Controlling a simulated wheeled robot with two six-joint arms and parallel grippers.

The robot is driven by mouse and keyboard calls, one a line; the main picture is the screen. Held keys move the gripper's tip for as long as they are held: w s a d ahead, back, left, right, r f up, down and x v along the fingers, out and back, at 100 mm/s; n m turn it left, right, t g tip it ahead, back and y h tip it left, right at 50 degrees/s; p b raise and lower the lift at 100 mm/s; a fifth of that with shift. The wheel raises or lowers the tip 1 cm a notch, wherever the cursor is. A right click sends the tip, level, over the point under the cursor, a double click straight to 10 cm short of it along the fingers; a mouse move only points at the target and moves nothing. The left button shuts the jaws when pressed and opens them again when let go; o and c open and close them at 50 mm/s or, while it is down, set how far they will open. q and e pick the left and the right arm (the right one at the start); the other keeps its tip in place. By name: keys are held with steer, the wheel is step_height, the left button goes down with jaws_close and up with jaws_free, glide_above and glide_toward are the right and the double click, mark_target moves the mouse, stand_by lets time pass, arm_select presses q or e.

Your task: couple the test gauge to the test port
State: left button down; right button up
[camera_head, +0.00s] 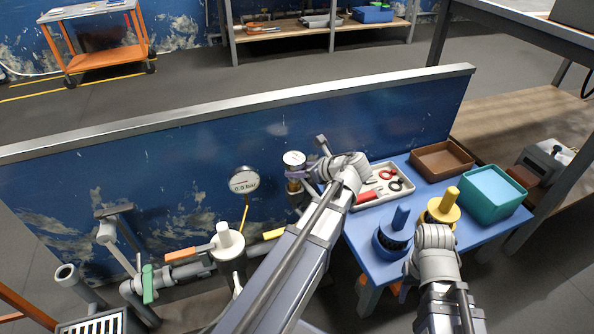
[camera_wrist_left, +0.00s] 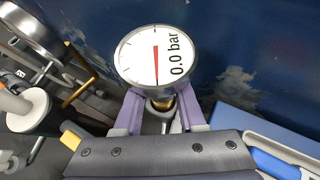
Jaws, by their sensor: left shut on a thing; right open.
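The test gauge (camera_head: 294,158) is a round white dial on a short stem. It is upright in front of the blue panel, and in the left wrist view its dial (camera_wrist_left: 157,55) reads 0.0 bar. My left gripper (camera_head: 298,175) is shut on the gauge's stem, its purple fingers (camera_wrist_left: 162,112) on either side of the brass fitting. I cannot make out the test port; the gripper and arm hide what lies below the gauge. My right gripper (camera_head: 435,228) is open near the yellow-topped part (camera_head: 443,207); its fingertips are hard to see.
A second gauge (camera_head: 244,180) stands left of the held one on a yellow pipe. A white-capped valve (camera_head: 230,242) and a green-handled valve (camera_head: 150,284) are lower left.

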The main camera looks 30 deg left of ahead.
arm_select(q)
steer(key=shift+f+b, duration=1.05)
steer(key=shift+f, duration=0.05)
stand_by(0.6)
stand_by(0.5)
steer(key=shift+c, duration=2)
jaws_free()
steer(key=p+v, duration=0.4)
steer(key=v, duration=0.4)
